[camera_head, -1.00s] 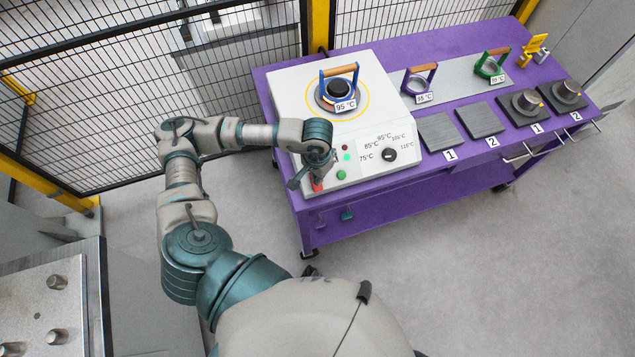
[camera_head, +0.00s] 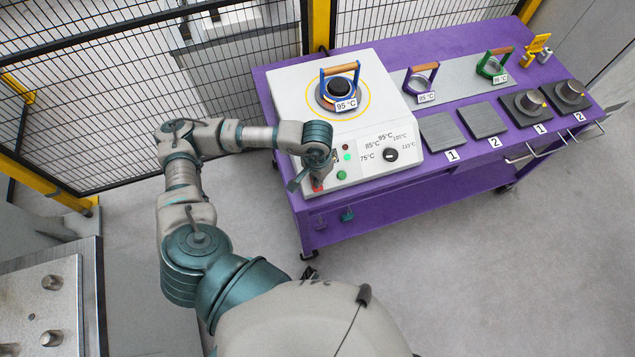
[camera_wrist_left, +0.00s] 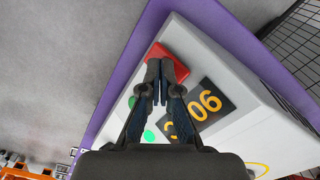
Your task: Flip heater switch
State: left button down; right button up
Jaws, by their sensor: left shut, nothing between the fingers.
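The white heater (camera_head: 350,135) sits at the left end of the purple table. A red switch (camera_head: 317,187) shows at its front left corner, partly hidden behind my gripper. My left gripper (camera_head: 312,181) points down at that corner. In the left wrist view my left gripper (camera_wrist_left: 161,72) is shut and empty, its fingertips over the near edge of the red switch (camera_wrist_left: 172,62); I cannot tell whether they touch it. A green light (camera_head: 347,157), a green button (camera_head: 341,174) and a black dial (camera_head: 390,155) are on the panel. My right gripper is not in view.
A blue ring with a wooden handle (camera_head: 340,72) sits on the heater's round plate. Purple and green rings, dark pads and bearing parts stand farther right on the purple table (camera_head: 460,43). A mesh fence (camera_head: 130,100) runs behind my arm. The floor in front is clear.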

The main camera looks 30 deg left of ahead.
pick_arm(q)
jog(key=shift+f, duration=0.2)
jog(key=shift+r, duration=0.1)
jog(key=shift+r+p, duration=0.3)
jog(key=shift+r, duration=0.65)
notch_tip(320, 180, up, 5)
jog(key=shift+p, duration=0.9)
